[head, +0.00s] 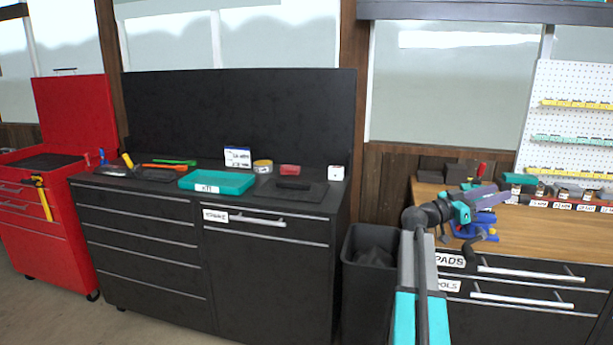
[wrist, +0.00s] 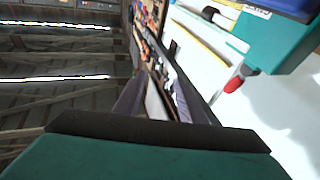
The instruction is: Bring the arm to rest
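My arm rises from the bottom of the head view and bends toward the right above the wooden workbench (head: 560,232). My gripper (head: 500,194) is at its end, in front of the bench and its blue vise (head: 484,234) as seen from the head. In the wrist view my gripper (wrist: 160,88) shows two grey-purple fingers standing apart. I see nothing held between them, only background. The wrist picture is strongly tilted. I cannot tell the exact height of my gripper above the bench.
A black cabinet (head: 265,275) carries a teal tray (head: 217,182) and small items. A red tool cart (head: 30,240) stands at the left. A dark bin (head: 368,285) stands between cabinet and workbench. A pegboard (head: 575,110) with coloured rails is behind the bench.

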